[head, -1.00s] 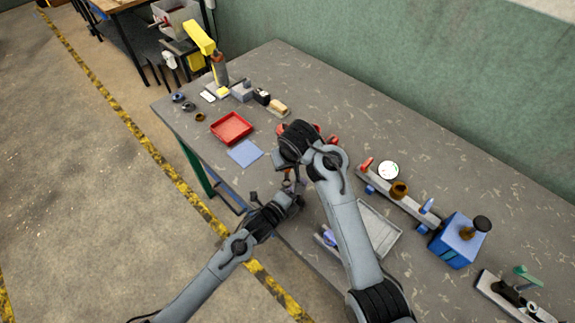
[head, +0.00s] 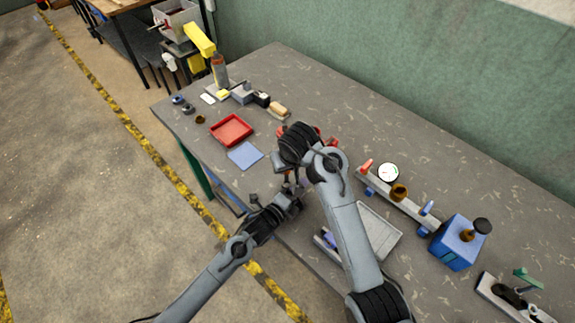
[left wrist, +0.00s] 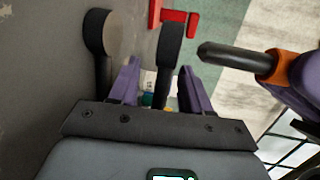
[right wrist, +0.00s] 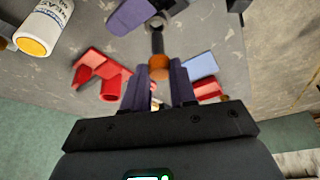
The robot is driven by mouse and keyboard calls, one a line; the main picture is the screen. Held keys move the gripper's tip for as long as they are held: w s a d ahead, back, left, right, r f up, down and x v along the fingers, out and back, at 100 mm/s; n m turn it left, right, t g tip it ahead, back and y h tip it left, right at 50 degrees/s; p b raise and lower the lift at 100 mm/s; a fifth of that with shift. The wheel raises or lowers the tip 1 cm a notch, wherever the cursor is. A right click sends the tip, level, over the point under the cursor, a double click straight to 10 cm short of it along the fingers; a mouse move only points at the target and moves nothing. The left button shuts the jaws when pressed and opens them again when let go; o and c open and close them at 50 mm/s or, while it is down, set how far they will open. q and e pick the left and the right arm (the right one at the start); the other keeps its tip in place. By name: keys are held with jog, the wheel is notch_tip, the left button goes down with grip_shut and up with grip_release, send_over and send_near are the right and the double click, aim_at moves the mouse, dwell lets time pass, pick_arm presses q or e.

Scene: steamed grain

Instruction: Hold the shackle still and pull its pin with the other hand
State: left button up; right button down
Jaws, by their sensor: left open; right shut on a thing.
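The dark shackle shows in the left wrist view as two thick black legs with rounded ends, one of them here (left wrist: 168,55). My left gripper (left wrist: 160,82) is open, with one purple finger between the legs and the other outside the right leg. The pin, a dark rod with an orange head (right wrist: 159,66), is held in my right gripper (right wrist: 158,90), shut on the head. In the left wrist view the rod (left wrist: 228,56) points at the right leg, with a small gap before its tip. Both grippers are close together over the bench's front edge.
The bench (head: 330,100) holds a red tray (head: 231,130), a blue mat (head: 245,155) and a grey tray (head: 378,232). Red clamp-like parts (right wrist: 105,75) lie beyond the right gripper. A blue device (head: 460,243) stands at the right.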

pick_arm(q)
jog(key=v, duration=1.2)
jog(key=shift+a+r, duration=0.1)
